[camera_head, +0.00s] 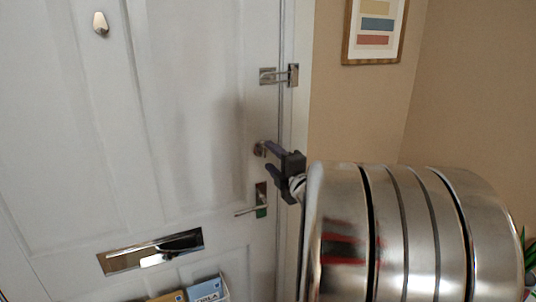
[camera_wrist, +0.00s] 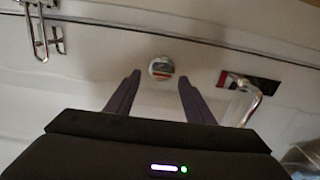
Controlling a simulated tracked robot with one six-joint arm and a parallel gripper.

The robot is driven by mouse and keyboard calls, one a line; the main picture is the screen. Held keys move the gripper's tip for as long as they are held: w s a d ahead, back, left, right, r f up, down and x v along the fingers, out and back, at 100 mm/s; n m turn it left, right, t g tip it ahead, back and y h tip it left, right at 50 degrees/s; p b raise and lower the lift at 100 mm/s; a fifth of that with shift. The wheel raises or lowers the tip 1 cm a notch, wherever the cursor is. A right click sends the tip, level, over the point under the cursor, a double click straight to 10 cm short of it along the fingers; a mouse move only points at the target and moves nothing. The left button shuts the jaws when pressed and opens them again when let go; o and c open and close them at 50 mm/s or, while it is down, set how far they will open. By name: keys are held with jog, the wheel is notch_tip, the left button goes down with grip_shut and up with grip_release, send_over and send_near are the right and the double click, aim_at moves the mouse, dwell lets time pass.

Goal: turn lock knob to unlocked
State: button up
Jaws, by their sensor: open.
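The round metal lock knob (camera_head: 258,149) sits on the white door near its right edge, between the latch above and the lever handle below. In the wrist view the knob (camera_wrist: 161,68) shows as a shiny disc just beyond the fingertips, centred between them. My gripper (camera_head: 267,157) is at the knob in the head view, its dark fingers pointing at the door. In the wrist view my gripper (camera_wrist: 160,78) is open, with a finger on either side and nothing between them. I cannot tell whether the fingers touch the knob. The knob's markings are too small to read.
A metal swing latch (camera_head: 279,76) is above the knob, and a lever handle (camera_head: 248,210) is below it. The lever (camera_wrist: 245,102) is close to the right finger in the wrist view. A mail slot (camera_head: 150,252) is lower left. A framed picture (camera_head: 374,30) hangs on the wall.

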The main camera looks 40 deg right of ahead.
jog(key=v, duration=1)
jog(key=shift+a+r, duration=0.1)
jog(key=shift+r, duration=0.05)
jog(key=w+a+f+m+g, duration=0.1)
jog(key=a+f+m+g, duration=0.3)
jog(key=a, duration=0.3)
jog(key=a+f+m+g, duration=0.2)
jog(key=a+m+g, duration=0.1)
jog(key=a+m, duration=0.4)
jog(key=s+a+f+m+g+y, duration=0.2)
jog(key=s+a, duration=0.4)
jog(key=a, duration=0.3)
jog(key=s+a+f+m+g+y, duration=0.2)
jog(key=s+a, duration=0.4)
jog(key=a, duration=0.3)
jog(key=shift+s+a+f+g+y, duration=0.25)
jog(key=shift+s+f+g+y, duration=0.2)
jog(key=shift+f, duration=0.4)
jog(key=shift+w, duration=0.1)
